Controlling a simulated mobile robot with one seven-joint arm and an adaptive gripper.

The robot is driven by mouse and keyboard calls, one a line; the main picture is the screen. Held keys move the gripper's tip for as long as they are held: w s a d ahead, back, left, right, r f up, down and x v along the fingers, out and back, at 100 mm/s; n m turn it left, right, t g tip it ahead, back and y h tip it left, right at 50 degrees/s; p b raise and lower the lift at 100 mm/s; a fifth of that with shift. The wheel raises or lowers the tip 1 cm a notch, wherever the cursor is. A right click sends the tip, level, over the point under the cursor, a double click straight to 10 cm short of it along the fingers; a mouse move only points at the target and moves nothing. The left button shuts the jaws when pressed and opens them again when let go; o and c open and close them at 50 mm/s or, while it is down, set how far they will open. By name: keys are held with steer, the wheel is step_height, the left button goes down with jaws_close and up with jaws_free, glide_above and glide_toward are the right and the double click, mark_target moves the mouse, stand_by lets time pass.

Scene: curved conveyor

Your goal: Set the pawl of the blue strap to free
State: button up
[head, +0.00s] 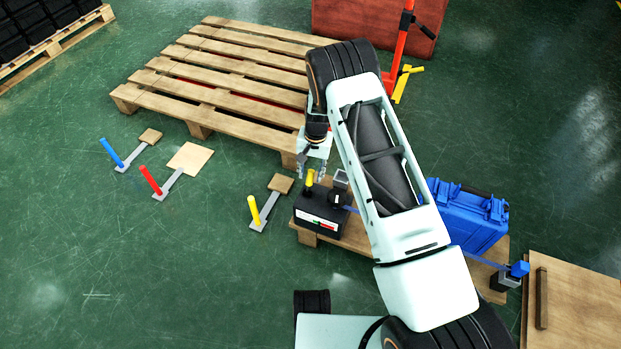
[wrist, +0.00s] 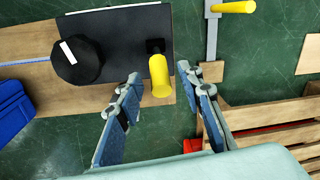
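The blue strap (head: 484,261) runs from a black box (head: 306,213) across the small pallet, past a blue case (head: 468,214), to a small dark block with a blue top (head: 519,269). The strap also shows in the wrist view (wrist: 20,62). The box carries a yellow lever (wrist: 159,76), a black round knob with a white mark (wrist: 76,62), and a white, green and red label on its front. Which part is the pawl I cannot tell. My gripper (head: 311,172) is open and empty; its fingertips are either side of the yellow lever in the wrist view, contact unclear.
Three floor levers with blue (head: 111,153), red (head: 150,180) and yellow (head: 254,210) handles stand left of the box. A large wooden pallet (head: 220,90) lies behind. My arm hides part of the small pallet and strap.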

steer(key=shift+f, duration=0.95)
jaws_close()
